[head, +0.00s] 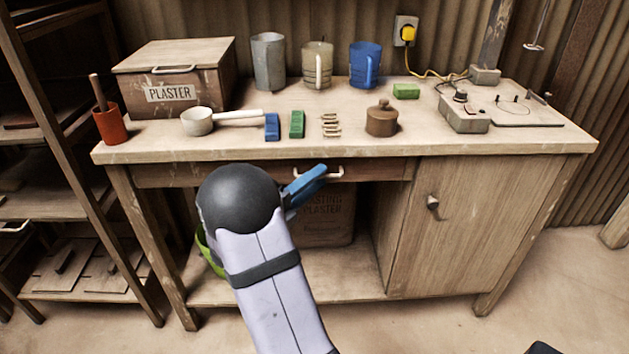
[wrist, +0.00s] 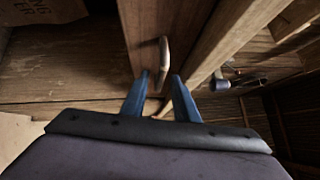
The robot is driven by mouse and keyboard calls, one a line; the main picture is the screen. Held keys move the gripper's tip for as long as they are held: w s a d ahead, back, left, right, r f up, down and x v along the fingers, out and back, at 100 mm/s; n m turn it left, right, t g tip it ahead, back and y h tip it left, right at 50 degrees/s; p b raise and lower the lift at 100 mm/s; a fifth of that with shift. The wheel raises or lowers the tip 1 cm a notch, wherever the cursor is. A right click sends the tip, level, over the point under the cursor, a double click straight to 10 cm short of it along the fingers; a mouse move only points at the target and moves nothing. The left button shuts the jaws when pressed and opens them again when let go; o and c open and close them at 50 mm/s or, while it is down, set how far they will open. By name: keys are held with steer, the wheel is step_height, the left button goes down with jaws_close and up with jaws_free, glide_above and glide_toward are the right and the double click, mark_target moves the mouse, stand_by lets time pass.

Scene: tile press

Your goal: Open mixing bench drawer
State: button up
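The mixing bench drawer (head: 380,170) is a wide wooden front under the bench top, and it looks flush with the bench frame. Its pale bar handle (head: 334,175) is at the middle of the front, partly hidden by my gripper (head: 312,178). In the wrist view the drawer front (wrist: 190,25) is close ahead. The handle (wrist: 164,55) stands in line with the space between the two blue fingers of my gripper (wrist: 160,78). The fingers are apart, with gaps visible beside the handle. I cannot tell whether either finger touches it.
The bench top (head: 440,147) overhangs the drawer. A plaster box (head: 170,80), several mugs, a ladle (head: 198,121), small blocks and a brown pot (head: 381,120) stand on it. A cupboard door (head: 470,225) is right of the drawer. A plaster sack (head: 330,215) stands below. A shelf rack is left.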

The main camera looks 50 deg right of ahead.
jaws_close()
stand_by(1.3)
